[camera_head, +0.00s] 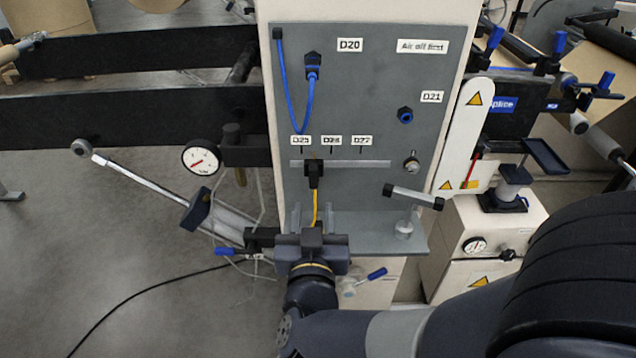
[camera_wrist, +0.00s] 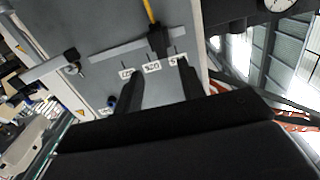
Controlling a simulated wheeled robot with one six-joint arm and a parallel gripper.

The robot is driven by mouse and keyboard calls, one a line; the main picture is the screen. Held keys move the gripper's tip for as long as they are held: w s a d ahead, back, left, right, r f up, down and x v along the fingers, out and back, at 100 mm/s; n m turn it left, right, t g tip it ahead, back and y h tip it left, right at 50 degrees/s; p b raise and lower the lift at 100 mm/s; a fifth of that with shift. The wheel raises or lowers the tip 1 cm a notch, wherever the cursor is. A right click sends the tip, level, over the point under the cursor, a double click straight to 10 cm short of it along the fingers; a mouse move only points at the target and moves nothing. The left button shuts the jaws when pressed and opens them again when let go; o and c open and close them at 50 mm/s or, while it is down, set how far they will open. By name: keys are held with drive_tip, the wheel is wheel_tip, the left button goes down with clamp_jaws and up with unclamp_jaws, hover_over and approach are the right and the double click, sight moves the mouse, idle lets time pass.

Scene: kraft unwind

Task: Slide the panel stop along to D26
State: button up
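The panel stop is a black block (camera_head: 314,169) on a pale horizontal rail (camera_head: 362,163) of the grey panel. It sits between the D25 and D26 marks, a little nearer D25. A yellow cable (camera_head: 315,208) hangs from it. The D26 label (camera_head: 331,140) is above the rail, right of the stop. In the wrist view, which is turned over, the stop (camera_wrist: 158,41) shows beyond my fingertips. My gripper (camera_head: 312,210) is below the stop in the head view. Its two fingers (camera_wrist: 158,70) are apart with nothing between them, and they do not touch the stop.
A blue looped cable (camera_head: 308,110) hangs at the panel's upper left. A T-bar handle (camera_head: 413,197) sticks out at the lower right, above a grey ledge (camera_head: 385,238). A round gauge (camera_head: 201,160) stands left of the panel. The rail right of the stop is clear.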

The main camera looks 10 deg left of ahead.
sight(314, 179)
drive_tip(key=x, duration=0.9)
drive_tip(key=shift+w+a, duration=0.15)
drive_tip(key=shift+w, duration=0.1)
clamp_jaws()
